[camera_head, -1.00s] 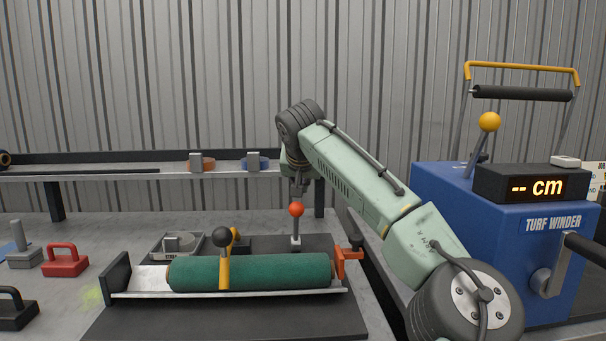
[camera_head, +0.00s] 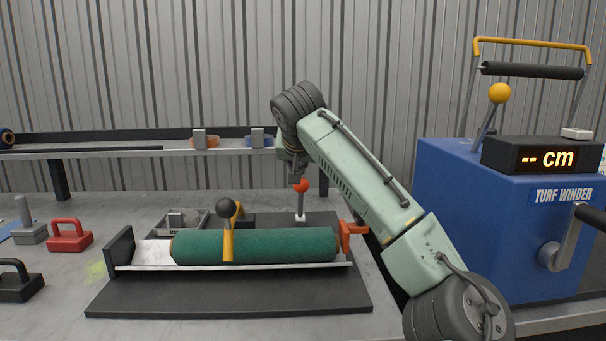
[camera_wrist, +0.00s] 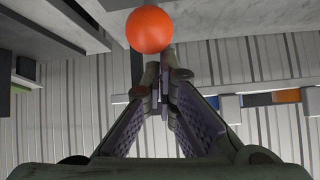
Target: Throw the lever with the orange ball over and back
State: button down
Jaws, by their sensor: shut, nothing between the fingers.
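An upright lever with a red-orange ball (camera_head: 301,185) stands on a small pale base behind the green turf roll. My gripper (camera_head: 297,176) points down by this ball, at its upper left in the head view. In the wrist view the orange ball (camera_wrist: 150,30) lies just past my gripper's tips (camera_wrist: 165,72). The fingers are shut with nothing between them. I cannot tell whether the tips touch the ball. Another lever, with a yellow-orange ball (camera_head: 499,93), leans up from the blue turf winder (camera_head: 450,210) at the right.
The green turf roll (camera_head: 290,246) lies in a metal trough on a dark mat (camera_head: 230,298). A black-ball lever (camera_head: 226,207) with a yellow arm rises in front of it. An orange bracket (camera_head: 345,236) is at the trough's right end. Red (camera_head: 69,236) and black handled blocks stand left.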

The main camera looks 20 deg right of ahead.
aim_at(307, 185)
jog(key=s+f+b, duration=0.1)
jog(key=b, duration=0.1)
jog(key=s+d+f+t+b, duration=0.1)
jog(key=shift+b, duration=0.35)
jog(key=shift+s+r+m+h+b, duration=0.2)
jog(key=shift+s+m+h+b, duration=0.1)
jog(key=shift+s+b, duration=0.15)
jog(key=shift+a+r, duration=0.1)
jog(key=shift+r, duration=0.05)
jog(key=shift+s, duration=0.1)
